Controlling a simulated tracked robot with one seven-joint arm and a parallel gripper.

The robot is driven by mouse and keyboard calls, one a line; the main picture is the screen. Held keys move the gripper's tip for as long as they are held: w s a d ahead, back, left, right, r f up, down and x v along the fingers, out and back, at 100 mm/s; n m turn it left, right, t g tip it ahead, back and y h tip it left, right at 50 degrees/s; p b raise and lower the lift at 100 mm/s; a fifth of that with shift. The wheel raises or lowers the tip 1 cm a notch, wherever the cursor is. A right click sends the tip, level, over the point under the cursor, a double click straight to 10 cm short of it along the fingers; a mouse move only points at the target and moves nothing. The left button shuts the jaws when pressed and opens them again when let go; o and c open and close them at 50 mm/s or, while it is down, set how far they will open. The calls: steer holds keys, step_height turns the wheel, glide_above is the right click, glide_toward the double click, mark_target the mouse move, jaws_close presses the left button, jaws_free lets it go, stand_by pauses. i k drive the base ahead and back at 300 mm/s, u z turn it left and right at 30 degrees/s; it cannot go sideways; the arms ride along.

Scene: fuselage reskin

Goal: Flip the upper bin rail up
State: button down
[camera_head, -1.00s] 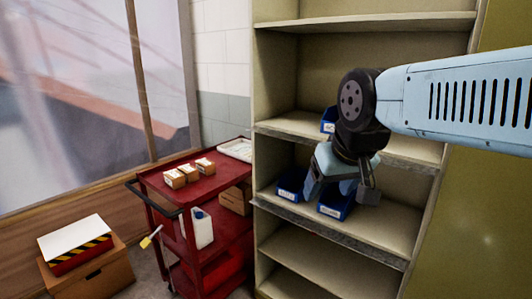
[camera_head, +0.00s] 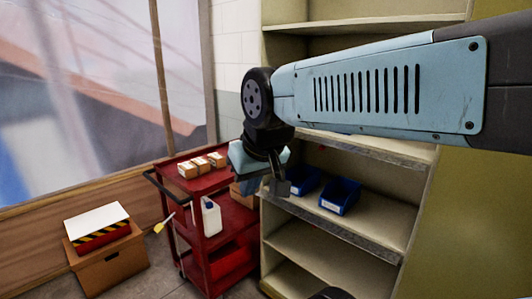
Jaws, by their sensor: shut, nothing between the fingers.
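The upper bin rail (camera_head: 372,152) is a grey strip along the front edge of the upper shelf. Its left part is hidden behind my arm, and I cannot tell whether it is flipped up or down. The lower rail (camera_head: 338,230) runs along the shelf below. Two blue bins, one (camera_head: 341,196) at the right and one (camera_head: 304,182) at the left, stand behind it. My gripper (camera_head: 275,187) is shut and empty. It hangs by the left side of the shelving, left of the blue bins and lower than the upper rail in the picture.
A red cart (camera_head: 200,185) with small boxes on top and a white jug (camera_head: 211,217) stands left of the shelving, close to my gripper. A cardboard box (camera_head: 108,262) is on the floor at the left. The shelf space right of the bins is clear.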

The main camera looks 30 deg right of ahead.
mark_target(418, 167)
steer(key=u, duration=0.15)
steer(key=k, duration=1)
steer(key=z, duration=0.85)
steer(key=i, duration=1)
